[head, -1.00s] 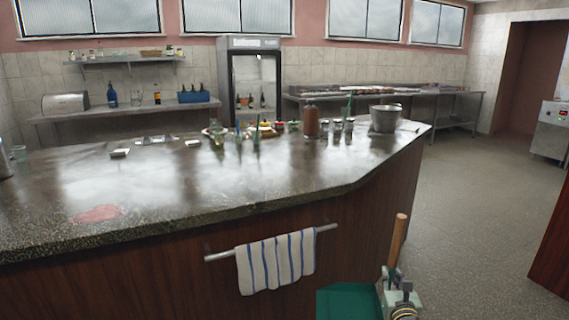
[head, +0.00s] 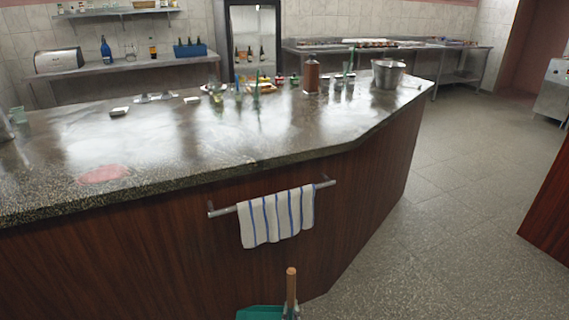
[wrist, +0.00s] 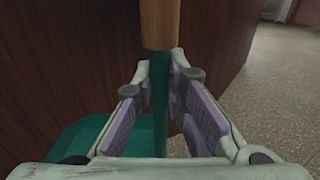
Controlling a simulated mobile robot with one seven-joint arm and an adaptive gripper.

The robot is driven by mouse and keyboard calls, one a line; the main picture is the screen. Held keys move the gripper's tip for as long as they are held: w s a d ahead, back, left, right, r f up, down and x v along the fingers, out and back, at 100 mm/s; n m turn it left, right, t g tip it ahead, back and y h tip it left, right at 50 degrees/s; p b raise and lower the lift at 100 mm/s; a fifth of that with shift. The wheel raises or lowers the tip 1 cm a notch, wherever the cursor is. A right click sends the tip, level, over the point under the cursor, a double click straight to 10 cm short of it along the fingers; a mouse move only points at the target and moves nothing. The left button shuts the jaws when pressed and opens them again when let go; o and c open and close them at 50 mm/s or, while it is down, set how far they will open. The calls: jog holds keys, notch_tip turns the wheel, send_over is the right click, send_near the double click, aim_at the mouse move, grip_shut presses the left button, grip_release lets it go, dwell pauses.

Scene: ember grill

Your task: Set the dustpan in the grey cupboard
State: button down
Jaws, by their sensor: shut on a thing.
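The dustpan has a green pan (head: 262,313) and a wooden handle (head: 291,290), both at the bottom edge of the head view. In the wrist view the wooden handle (wrist: 160,22) rises at the top, the green stem runs down between the fingers, and the green pan (wrist: 80,140) lies below left. My gripper (wrist: 163,80) is shut on the dustpan's green stem, just below the wood. In the head view the gripper is almost wholly cut off by the bottom edge. No grey cupboard can be made out for certain.
A bar counter with a speckled stone top (head: 200,165) and dark wood front fills the middle. A striped towel (head: 277,217) hangs on its rail. A metal bucket (head: 388,74) and several bottles stand on top. Tiled floor (head: 440,230) is free at right, beside a reddish-brown panel (head: 550,228).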

jog(key=f+b, duration=0.1)
jog(key=a+f+b, duration=0.1)
jog(key=f+b, duration=0.1)
jog(key=s+a+f+b, duration=0.1)
jog(key=f+b, duration=0.1)
jog(key=shift+f, duration=0.25)
dwell(0.7)
